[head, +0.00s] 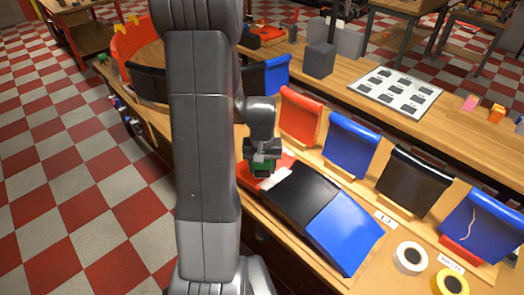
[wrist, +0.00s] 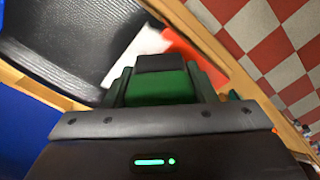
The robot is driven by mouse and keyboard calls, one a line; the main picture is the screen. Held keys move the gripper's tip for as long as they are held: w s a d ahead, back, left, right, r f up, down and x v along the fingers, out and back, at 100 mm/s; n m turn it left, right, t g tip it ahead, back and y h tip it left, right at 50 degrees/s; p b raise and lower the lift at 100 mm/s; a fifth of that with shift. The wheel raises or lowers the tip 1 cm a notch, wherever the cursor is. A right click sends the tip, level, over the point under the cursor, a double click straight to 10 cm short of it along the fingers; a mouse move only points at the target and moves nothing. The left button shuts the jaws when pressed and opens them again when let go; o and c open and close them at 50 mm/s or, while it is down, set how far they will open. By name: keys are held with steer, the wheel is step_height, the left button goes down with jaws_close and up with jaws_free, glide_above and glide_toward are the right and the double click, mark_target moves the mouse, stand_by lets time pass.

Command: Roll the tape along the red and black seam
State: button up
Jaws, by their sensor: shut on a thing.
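The red panel (head: 250,174), the black panel (head: 300,194) and a blue panel (head: 343,228) lie side by side on the near bench. A short white tape strip (head: 275,178) lies at the red and black seam. My gripper (head: 262,165) is over the seam, close to the strip, shut on a green block-like tool with a dark end (wrist: 160,63). In the wrist view the tape (wrist: 135,45) shows beyond the tool, between the black panel (wrist: 75,35) and the red panel (wrist: 190,48). Whether the tool touches the tape is hidden.
Red, blue and black curved panels stand in a row behind, including a red one (head: 300,117). A white tape roll (head: 409,257) and a yellow roll (head: 449,282) lie at the bench's right. My arm hides part of the bench at left.

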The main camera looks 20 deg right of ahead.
steer(key=shift+w+r+p, duration=0.15)
steer(key=shift+r+p, duration=0.35)
steer(key=shift+r, duration=0.4)
steer(key=shift+r+p, duration=1.05)
steer(key=shift+r, duration=0.6)
